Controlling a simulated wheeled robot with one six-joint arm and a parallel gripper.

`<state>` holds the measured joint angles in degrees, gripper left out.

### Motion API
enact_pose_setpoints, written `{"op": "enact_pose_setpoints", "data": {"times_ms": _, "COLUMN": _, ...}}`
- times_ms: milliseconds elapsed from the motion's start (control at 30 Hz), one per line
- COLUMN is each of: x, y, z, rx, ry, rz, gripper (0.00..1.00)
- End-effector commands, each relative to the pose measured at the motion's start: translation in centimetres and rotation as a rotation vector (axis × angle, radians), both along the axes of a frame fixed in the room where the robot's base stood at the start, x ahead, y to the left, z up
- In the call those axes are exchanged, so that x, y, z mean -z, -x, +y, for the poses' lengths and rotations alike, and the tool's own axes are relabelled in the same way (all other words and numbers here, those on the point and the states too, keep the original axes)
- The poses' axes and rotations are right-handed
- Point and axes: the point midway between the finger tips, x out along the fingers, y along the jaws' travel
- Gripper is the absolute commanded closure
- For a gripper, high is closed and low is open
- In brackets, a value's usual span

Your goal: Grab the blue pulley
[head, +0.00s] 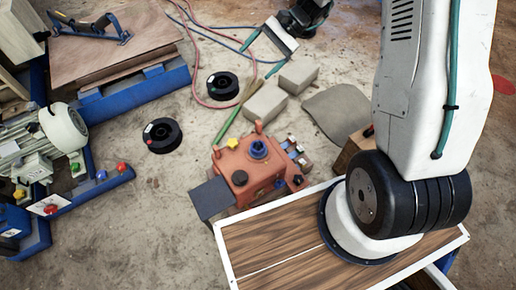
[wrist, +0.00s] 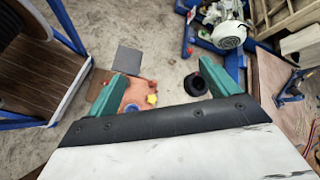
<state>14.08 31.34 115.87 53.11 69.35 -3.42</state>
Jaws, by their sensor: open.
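The blue pulley (head: 258,149) is a small round blue piece on top of the orange machine (head: 238,187) in the middle of the head view. My gripper (head: 256,63) shows at the top of the head view, with its green fingers spread and nothing between them. It is apart from the pulley, farther back. In the wrist view my gripper (wrist: 168,72) is open over the floor. The orange machine (wrist: 138,92) appears there beside the left finger, partly hidden by it.
A wooden-topped table (head: 290,240) with a white rim stands at the front. Black reels (head: 222,85) (head: 162,135) lie on the floor. Grey blocks (head: 265,103) and hoses lie behind the machine. A motor (head: 62,128) on a blue frame stands left.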

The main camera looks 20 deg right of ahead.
Motion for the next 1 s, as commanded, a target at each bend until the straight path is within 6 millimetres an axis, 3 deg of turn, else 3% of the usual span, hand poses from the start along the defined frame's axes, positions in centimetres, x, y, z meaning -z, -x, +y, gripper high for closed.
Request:
{"op": "enact_pose_setpoints", "data": {"times_ms": 33, "x": 2.5, "y": -1.0, "z": -0.5, "rx": 0.048, "ry": -0.032, "rz": 0.035, "gripper": 0.14}}
{"op": "enact_pose_setpoints", "data": {"times_ms": 200, "x": 10.2, "y": -3.9, "z": -1.8, "rx": 0.213, "ry": -0.127, "rz": 0.124, "gripper": 0.14}}
{"op": "enact_pose_setpoints", "data": {"times_ms": 467, "x": 23.5, "y": -5.6, "z": -4.1, "rx": 0.483, "ry": -0.249, "rz": 0.261, "gripper": 0.14}}
{"op": "enact_pose_setpoints", "data": {"times_ms": 633, "x": 32.9, "y": -4.5, "z": -5.3, "rx": 0.667, "ry": -0.31, "rz": 0.349, "gripper": 0.14}}
{"op": "enact_pose_setpoints", "data": {"times_ms": 800, "x": 41.3, "y": -2.0, "z": -6.0, "rx": 0.834, "ry": -0.352, "rz": 0.428, "gripper": 0.14}}
{"op": "enact_pose_setpoints", "data": {"times_ms": 900, "x": 45.0, "y": -0.5, "z": -6.2, "rx": 0.91, "ry": -0.367, "rz": 0.461, "gripper": 0.14}}
{"op": "enact_pose_setpoints", "data": {"times_ms": 1000, "x": 47.3, "y": 0.6, "z": -6.2, "rx": 0.961, "ry": -0.375, "rz": 0.482, "gripper": 0.14}}
